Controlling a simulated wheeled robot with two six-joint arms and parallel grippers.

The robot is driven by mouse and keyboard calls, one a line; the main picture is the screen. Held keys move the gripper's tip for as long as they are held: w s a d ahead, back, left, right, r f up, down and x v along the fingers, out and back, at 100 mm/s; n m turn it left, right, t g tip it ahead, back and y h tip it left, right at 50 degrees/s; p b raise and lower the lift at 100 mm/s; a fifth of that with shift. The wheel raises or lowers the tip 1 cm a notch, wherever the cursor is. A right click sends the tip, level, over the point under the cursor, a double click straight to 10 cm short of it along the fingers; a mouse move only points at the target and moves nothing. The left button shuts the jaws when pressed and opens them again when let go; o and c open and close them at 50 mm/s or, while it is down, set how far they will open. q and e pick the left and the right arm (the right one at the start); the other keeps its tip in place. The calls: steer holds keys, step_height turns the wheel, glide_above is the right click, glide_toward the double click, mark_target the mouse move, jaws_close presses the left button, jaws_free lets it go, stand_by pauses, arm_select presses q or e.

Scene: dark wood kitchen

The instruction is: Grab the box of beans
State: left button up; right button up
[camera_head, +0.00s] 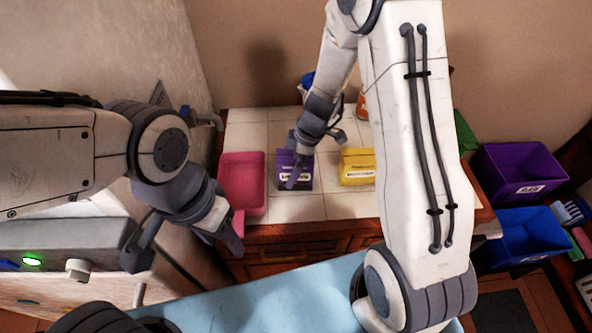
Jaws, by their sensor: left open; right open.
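A purple box (304,181) with a white label stands on the white tiled counter (315,208), and a yellow box (357,160) with a label stands to its right. The print is too small to read, so I cannot tell which one holds beans. My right gripper (316,160) is open at the purple box, with one finger in front of its face and the other off to its right. I cannot tell whether it touches the box. My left gripper (187,252) is open and empty, in front of the counter at the left.
A pink tray (243,172) sits on the counter left of the purple box. A blue item (308,80) and an orange item (363,106) are partly hidden behind my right arm. Purple (519,171) and blue (527,236) bins stand at the right.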

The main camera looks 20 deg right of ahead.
stand_by(0.5)
jaws_close()
